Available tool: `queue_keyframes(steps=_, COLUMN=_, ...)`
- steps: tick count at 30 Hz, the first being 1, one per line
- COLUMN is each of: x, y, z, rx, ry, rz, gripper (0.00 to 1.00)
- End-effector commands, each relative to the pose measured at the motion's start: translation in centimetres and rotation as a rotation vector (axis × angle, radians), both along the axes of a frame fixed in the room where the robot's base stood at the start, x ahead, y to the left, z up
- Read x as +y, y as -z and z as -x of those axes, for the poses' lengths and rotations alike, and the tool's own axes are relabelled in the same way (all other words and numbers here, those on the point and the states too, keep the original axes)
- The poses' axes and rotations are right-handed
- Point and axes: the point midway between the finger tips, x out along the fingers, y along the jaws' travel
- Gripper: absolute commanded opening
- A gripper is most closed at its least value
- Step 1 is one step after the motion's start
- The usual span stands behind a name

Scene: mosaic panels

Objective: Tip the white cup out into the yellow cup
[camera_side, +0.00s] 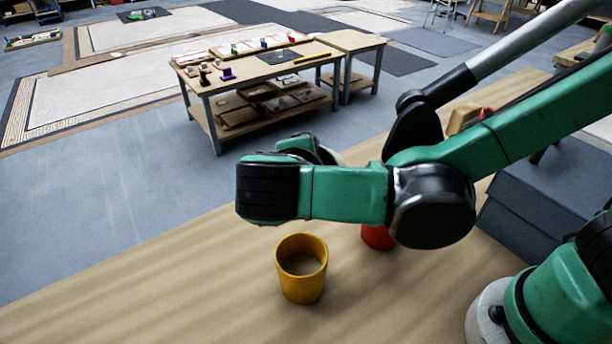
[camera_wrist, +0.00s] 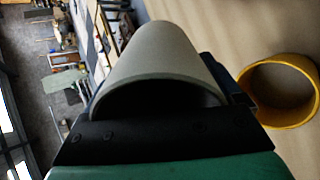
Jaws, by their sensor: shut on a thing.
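The yellow cup (camera_side: 302,285) stands upright on the wooden table in the side view, below and in front of my wrist. It also shows at the right of the wrist view (camera_wrist: 252,103), with its round mouth visible. The white cup (camera_wrist: 155,55) looks grey in the wrist view. My gripper (camera_wrist: 165,103) is shut on it, with black jaw parts at both sides. The cup's wide end is toward the camera, and against the turned background it looks tipped well over. Its contents do not show. My wrist hides most of it in the side view.
A red object (camera_side: 378,238) stands on the table (camera_side: 200,300) behind the yellow cup, partly hidden by my arm. A dark blue box (camera_side: 535,205) is at the right. The table left of the yellow cup is clear. A low workbench (camera_side: 300,62) stands beyond.

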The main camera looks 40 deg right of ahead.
Motion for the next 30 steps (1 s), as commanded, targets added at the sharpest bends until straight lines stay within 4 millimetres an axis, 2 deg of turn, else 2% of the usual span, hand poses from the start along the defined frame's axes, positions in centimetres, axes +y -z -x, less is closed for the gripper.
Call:
queue_keyframes(steps=12, x=0.5, y=1.9, z=0.3, rx=-0.296, ry=0.000, rz=0.365, gripper=0.29)
queue_keyframes(steps=18, x=0.9, y=2.0, z=0.7, rx=-0.422, ry=0.000, rz=0.520, gripper=0.29)
queue_keyframes(steps=30, x=1.3, y=1.9, z=1.0, rx=-0.523, ry=0.002, rz=0.646, gripper=0.29)
